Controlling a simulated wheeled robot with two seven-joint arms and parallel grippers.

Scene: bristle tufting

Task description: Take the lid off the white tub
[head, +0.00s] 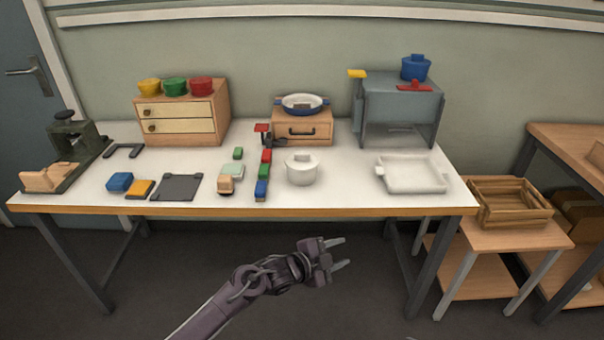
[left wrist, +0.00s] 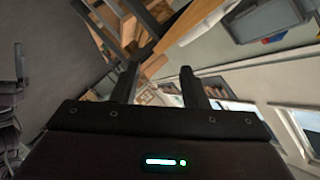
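The white tub (head: 301,173) stands upright on the white table, right of the row of coloured blocks. Its white lid (head: 302,158), with a raised grip on top, sits on it. My left gripper (head: 341,252) is in front of the table, below the table edge and apart from the tub. Its two fingers are spread with nothing between them. In the left wrist view the two fingers (left wrist: 158,85) also stand apart and empty. The tub cannot be made out in the left wrist view. My right gripper is in neither view.
Coloured blocks (head: 264,171) stand close left of the tub. A wooden drawer box (head: 302,128) with a blue-rimmed dish is behind it. A white tray (head: 411,174) lies to its right, before a grey cabinet (head: 399,108). The table between tub and tray is clear.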

